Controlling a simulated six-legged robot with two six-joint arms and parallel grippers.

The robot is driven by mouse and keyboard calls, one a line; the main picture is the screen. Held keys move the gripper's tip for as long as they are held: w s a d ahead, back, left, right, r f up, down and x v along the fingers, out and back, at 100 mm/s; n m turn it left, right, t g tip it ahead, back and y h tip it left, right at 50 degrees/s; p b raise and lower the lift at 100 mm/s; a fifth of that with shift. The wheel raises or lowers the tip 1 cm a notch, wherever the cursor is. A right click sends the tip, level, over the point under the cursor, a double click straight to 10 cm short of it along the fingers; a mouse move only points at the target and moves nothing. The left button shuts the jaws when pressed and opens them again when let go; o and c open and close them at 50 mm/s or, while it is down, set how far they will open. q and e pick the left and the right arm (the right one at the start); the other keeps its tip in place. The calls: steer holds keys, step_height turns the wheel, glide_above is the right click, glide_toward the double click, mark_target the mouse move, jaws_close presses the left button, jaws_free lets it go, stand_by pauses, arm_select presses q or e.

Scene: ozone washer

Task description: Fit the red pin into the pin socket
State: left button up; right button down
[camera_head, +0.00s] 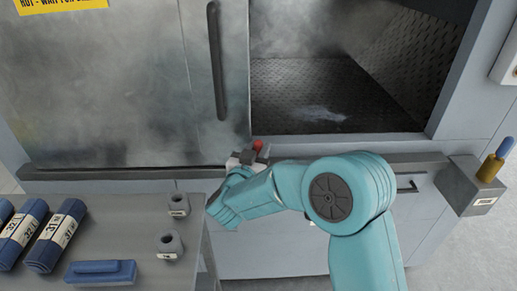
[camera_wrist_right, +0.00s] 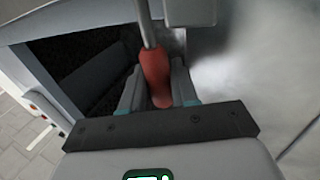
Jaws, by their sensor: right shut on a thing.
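The red pin (camera_head: 258,145) shows as a small red tip at my right gripper (camera_head: 247,158), at the lower edge of the washer opening beside the sliding door. In the right wrist view my right gripper (camera_wrist_right: 158,92) is shut on the red grip of the pin (camera_wrist_right: 156,70), and its grey metal shaft runs up out of the frame. A pale block (camera_wrist_right: 190,12) is beside the shaft; I cannot tell whether they touch or whether this block is the pin socket. My left gripper is not in view.
The metal door (camera_head: 110,90) covers the left; the dark chamber (camera_head: 320,95) is open on the right. A grey table (camera_head: 120,210) holds blue rolls (camera_head: 55,236), a blue block (camera_head: 101,271) and two labelled holders (camera_head: 178,205). A grey box (camera_head: 470,190) with a blue-and-yellow handle (camera_head: 495,160) is at right.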

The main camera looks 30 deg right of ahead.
steer(key=shift+f+b, duration=0.3)
steer(key=shift+f, duration=0.2)
steer(key=c, duration=0.9)
jaws_free()
steer(key=shift+r, duration=0.1)
steer(key=shift+o, duration=0.6)
steer(key=shift+s+r, duration=0.1)
steer(key=shift+s+a+f, duration=0.15)
steer(key=shift+a+f, duration=0.05)
steer(key=shift+a, duration=0.15)
steer(key=b+v, duration=0.2)
steer(key=v, duration=1.3)
steer(key=shift+s, duration=0.25)
steer(key=shift+a+r, duration=0.1)
